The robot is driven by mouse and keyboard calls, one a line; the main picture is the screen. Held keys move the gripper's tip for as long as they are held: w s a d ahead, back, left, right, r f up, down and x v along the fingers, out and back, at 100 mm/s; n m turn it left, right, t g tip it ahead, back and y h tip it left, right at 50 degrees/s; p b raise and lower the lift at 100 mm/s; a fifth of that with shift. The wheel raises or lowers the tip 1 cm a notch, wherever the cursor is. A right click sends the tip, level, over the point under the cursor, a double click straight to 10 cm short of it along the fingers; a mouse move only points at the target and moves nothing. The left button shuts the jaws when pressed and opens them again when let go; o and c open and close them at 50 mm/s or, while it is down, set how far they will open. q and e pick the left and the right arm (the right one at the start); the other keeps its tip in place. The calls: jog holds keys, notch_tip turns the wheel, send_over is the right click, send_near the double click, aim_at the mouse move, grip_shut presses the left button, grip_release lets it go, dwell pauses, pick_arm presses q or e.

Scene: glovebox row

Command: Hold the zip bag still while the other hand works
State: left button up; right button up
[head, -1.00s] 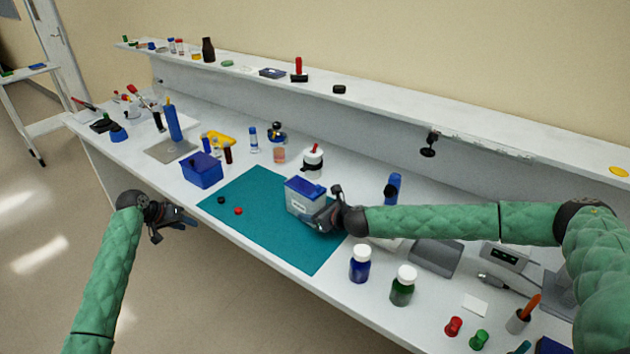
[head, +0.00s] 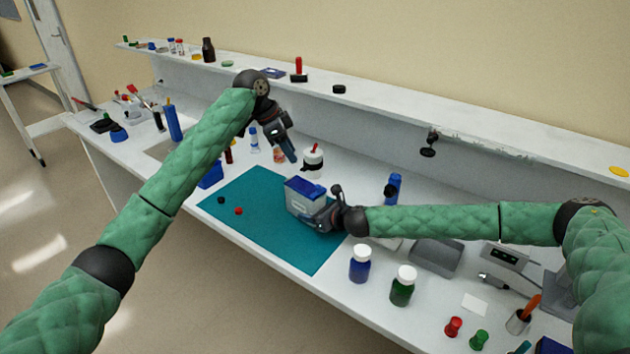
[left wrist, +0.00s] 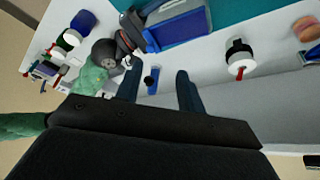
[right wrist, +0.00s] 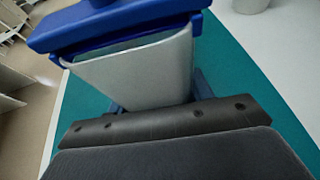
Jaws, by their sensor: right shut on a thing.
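The zip bag (head: 301,203), a pale box-like body with a blue top, stands upright on the teal mat (head: 245,238). My right gripper (head: 318,222) is shut on its lower right side. In the right wrist view the pale bag (right wrist: 140,72) fills the space before the jaws, and its body hides most of the fingers. My left gripper (head: 287,152) is raised over the bench, behind and above the bag, pointing down. Its two fingers (left wrist: 158,88) are spread with nothing held between them, and the bag (left wrist: 180,28) lies beyond them.
A white-capped jar (head: 313,160) stands just behind the mat near my left gripper. A blue bottle (head: 359,264) and a green bottle (head: 402,287) stand right of the mat. Two small caps lie on the mat's left part, otherwise clear. A shelf (head: 385,105) runs behind.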

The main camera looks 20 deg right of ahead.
aim_at(318, 186)
pick_arm(q)
jog(key=shift+m+y, duration=0.4)
jog(key=shift+m, duration=0.3)
jog(key=s+d+f, duration=0.1)
jog(key=d+f, duration=0.1)
jog(key=f, duration=0.1)
jog(key=d+f, duration=0.2)
jog(key=f, duration=0.1)
jog(key=s+d+f, duration=0.1)
jog(key=d+f, duration=0.1)
jog(key=f, duration=0.2)
jog(key=shift+s+d, duration=0.25)
jog(key=shift+s, duration=0.1)
grip_shut()
